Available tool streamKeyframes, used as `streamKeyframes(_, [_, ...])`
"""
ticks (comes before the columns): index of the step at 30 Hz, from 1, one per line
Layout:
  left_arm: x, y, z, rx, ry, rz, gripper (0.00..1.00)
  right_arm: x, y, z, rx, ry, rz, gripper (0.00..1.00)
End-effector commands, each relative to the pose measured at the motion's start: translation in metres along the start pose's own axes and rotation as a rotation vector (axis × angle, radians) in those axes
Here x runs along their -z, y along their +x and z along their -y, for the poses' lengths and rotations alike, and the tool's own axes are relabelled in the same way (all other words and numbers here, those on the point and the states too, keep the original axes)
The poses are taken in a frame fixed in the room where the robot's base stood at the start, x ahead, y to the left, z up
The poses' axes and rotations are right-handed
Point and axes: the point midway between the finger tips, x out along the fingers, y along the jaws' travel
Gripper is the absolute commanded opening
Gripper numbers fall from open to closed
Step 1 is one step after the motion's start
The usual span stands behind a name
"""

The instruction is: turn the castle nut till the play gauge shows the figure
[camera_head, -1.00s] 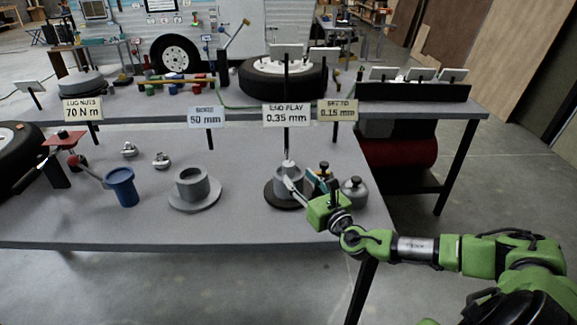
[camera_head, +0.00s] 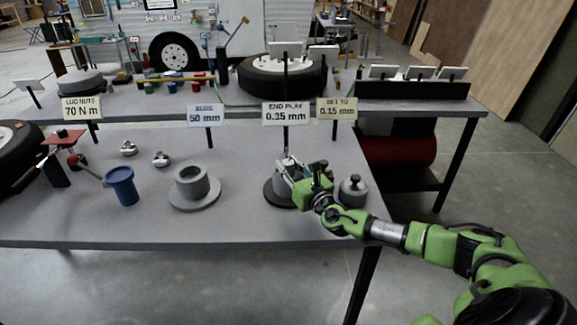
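The hub (camera_head: 275,190) with its spindle stands on a dark round base at the right part of the grey table. My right gripper (camera_head: 287,169) is at the hub's top, with its fingers by the spindle. The castle nut cannot be made out; the fingers cover that spot. Whether the fingers are open or shut on it is too small to tell. The play gauge sign (camera_head: 286,113) above the hub reads "END PLAY 0.35 mm". The sign (camera_head: 337,108) to its right reads "SET TO 0.15 mm". My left gripper is not in view.
A grey lidded pot (camera_head: 353,192) stands right of the hub, close to my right forearm. A grey flanged hub (camera_head: 194,187), a blue cup (camera_head: 122,186) and small metal parts (camera_head: 161,159) lie to the left. The table's front strip is clear.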

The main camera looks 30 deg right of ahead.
Motion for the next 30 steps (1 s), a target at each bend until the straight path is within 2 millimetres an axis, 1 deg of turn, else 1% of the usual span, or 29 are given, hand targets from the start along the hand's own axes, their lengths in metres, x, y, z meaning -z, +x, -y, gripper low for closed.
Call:
streamKeyframes(5, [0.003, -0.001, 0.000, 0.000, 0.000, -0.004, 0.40, -0.001, 0.000, 0.000, 0.004, 0.002, 0.000, 0.04])
streamKeyframes(8, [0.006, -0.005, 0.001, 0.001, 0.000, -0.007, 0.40, -0.002, 0.000, 0.000, 0.018, 0.003, 0.001, 0.04])
streamKeyframes(14, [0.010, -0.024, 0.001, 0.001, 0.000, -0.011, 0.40, -0.005, 0.000, -0.002, 0.095, 0.007, 0.002, 0.04])
streamKeyframes(18, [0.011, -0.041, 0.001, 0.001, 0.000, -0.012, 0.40, -0.005, 0.000, -0.003, 0.194, 0.009, 0.004, 0.04])
streamKeyframes(22, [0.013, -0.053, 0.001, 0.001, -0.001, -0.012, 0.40, -0.004, 0.000, -0.004, 0.310, 0.010, 0.005, 0.04])
streamKeyframes(26, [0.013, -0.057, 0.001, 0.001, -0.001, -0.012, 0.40, -0.001, 0.001, -0.004, 0.434, 0.010, 0.010, 0.04])
streamKeyframes(30, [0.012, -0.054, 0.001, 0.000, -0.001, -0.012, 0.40, 0.001, 0.001, -0.004, 0.568, 0.009, 0.015, 0.04])
